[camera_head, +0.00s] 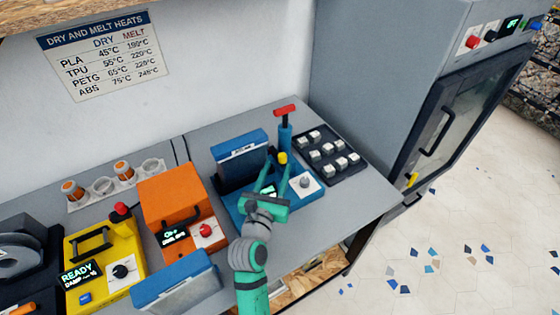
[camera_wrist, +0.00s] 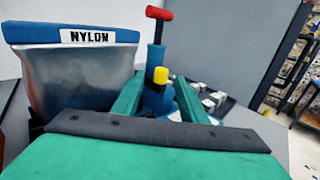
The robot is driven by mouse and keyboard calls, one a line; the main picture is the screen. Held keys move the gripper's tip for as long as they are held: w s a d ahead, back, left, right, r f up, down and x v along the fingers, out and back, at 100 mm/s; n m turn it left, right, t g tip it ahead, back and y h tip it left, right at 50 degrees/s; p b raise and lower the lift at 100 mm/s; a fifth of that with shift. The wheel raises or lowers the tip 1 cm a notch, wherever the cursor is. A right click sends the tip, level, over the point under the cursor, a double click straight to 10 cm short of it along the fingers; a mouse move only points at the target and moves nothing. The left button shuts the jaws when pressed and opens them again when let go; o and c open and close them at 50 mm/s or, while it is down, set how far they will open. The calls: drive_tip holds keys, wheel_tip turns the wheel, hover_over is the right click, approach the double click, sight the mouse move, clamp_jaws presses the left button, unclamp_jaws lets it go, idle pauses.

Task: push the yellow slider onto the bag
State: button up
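The yellow slider (camera_head: 282,157) is a small yellow block beside a blue post with a red T-handle (camera_head: 285,125); it also shows in the wrist view (camera_wrist: 160,75). The bag (camera_wrist: 80,88) is translucent grey with a blue top strip labelled NYLON. In the head view the bag (camera_head: 240,150) stands upright at the back of a blue machine (camera_head: 233,208), left of the slider. My gripper (camera_head: 277,170) is open, its green fingers apart. The slider appears between the fingertips in the wrist view; I cannot tell whether they touch it. The slider's lower part is hidden.
An orange machine (camera_head: 172,198) and a yellow machine (camera_head: 104,250) stand to the left. Another blue-topped bag (camera_head: 175,283) is at the front. A dark tray with several white blocks (camera_head: 330,154) lies right of the post. A grey cabinet (camera_head: 375,85) stands at right.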

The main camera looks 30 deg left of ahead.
drive_tip(key=v, duration=0.5)
drive_tip(key=shift+w, duration=0.1)
idle(0.4)
